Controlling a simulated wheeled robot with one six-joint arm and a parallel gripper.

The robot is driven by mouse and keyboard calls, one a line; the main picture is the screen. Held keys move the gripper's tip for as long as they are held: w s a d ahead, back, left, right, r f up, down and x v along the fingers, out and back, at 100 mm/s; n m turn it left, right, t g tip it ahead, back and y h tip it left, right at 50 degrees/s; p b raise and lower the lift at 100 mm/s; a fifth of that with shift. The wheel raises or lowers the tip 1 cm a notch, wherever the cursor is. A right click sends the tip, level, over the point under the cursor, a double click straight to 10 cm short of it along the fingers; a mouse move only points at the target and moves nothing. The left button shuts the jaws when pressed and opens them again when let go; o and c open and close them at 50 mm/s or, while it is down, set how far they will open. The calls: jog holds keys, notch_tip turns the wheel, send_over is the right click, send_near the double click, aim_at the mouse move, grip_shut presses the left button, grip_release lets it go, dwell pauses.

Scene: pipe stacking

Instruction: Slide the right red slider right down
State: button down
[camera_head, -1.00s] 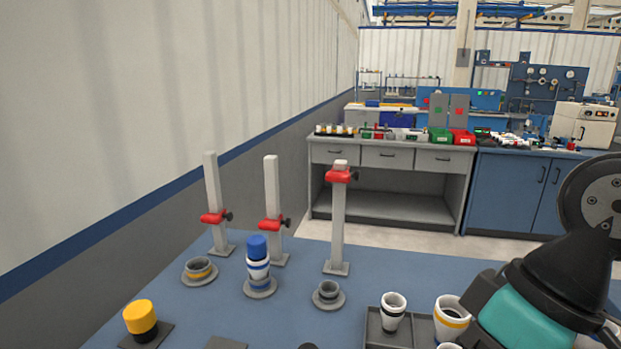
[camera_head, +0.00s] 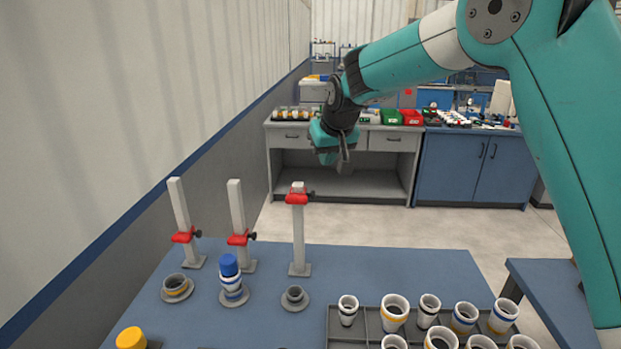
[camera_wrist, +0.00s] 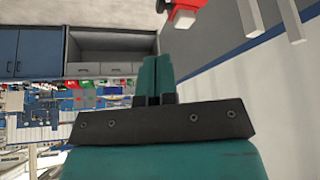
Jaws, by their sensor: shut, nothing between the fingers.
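The right red slider (camera_head: 298,198) sits near the top of the right grey post (camera_head: 299,240), with a dark knob on its right side. In the wrist view the red slider (camera_wrist: 184,12) shows at the top edge, beyond my fingertips. My gripper (camera_head: 343,165) is shut and empty, above and to the right of the slider, apart from it. In the wrist view the two teal fingers of my gripper (camera_wrist: 155,60) are together. The left red slider (camera_head: 185,236) and middle red slider (camera_head: 240,239) sit lower on their posts.
Below the posts stand a grey-yellow ring stack (camera_head: 177,288), a blue-and-white pipe stack (camera_head: 231,280) and a grey base (camera_head: 294,298). A tray (camera_head: 335,325) with several pipes lies at front right. A wall (camera_head: 130,100) runs along the left. A workbench (camera_head: 390,143) stands behind.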

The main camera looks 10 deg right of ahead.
aim_at(314, 194)
jog(key=p+x, duration=0.6)
jog(key=x, duration=0.7)
jog(key=shift+w+f, duration=0.1)
jog(key=shift+f, duration=0.25)
jog(key=shift+f, duration=0.1)
